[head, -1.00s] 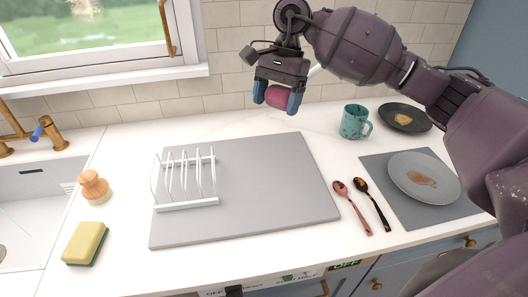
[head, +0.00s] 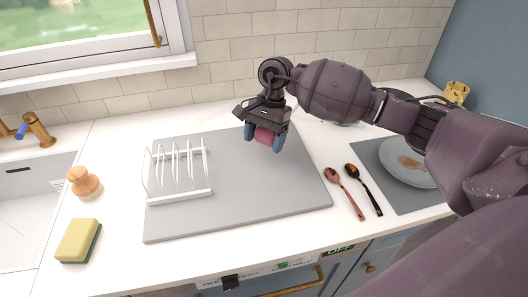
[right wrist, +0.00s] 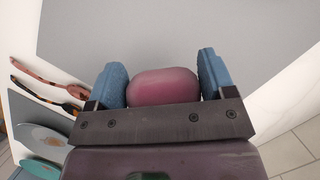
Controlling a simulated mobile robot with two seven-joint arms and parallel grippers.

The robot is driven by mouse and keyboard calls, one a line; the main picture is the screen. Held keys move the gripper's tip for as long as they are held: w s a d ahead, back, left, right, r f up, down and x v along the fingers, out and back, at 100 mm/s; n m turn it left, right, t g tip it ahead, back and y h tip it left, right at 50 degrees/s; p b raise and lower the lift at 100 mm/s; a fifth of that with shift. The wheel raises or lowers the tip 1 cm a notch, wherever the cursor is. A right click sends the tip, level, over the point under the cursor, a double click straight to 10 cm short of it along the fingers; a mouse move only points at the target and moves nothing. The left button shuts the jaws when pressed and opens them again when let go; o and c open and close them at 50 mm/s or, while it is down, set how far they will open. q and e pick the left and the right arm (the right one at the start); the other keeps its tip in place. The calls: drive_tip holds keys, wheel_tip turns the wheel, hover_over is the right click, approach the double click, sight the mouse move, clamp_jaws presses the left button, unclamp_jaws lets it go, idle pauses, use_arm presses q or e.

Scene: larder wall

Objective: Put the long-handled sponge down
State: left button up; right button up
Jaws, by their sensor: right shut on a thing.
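My right gripper (head: 264,140) is shut on the pink sponge head (head: 265,136) of the long-handled sponge, between its blue fingertips. It holds the sponge above the back right part of the grey drying mat (head: 285,190). In the right wrist view the pink head (right wrist: 163,86) sits between the two blue fingers, with the grey mat (right wrist: 200,30) beyond. The handle is hidden behind the gripper. I cannot tell whether the sponge touches the mat. My left gripper is not in view.
A white rack (head: 180,196) stands on the mat's left part. A brush (head: 84,182) and a yellow sponge (head: 76,240) are at the left. Two spoons (head: 350,195) and a plate (head: 405,162) are at the right. The mat's front right is clear.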

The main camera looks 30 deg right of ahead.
sight(264, 161)
drive_tip(key=shift+f, duration=2.7)
drive_tip(key=o, duration=0.9)
drive_tip(key=shift+w+d+r, duration=0.1)
drive_tip(key=shift+r, duration=0.3)
drive_tip(key=b+v, duration=0.1)
drive_tip(key=v, duration=0.9)
drive_tip(key=shift+d+r, duration=0.15)
drive_tip(key=shift+r, duration=0.1)
drive_tip(key=shift+w+d+r, duration=0.1)
drive_tip(key=shift+d+r, duration=0.05)
drive_tip(key=shift+r, duration=0.3)
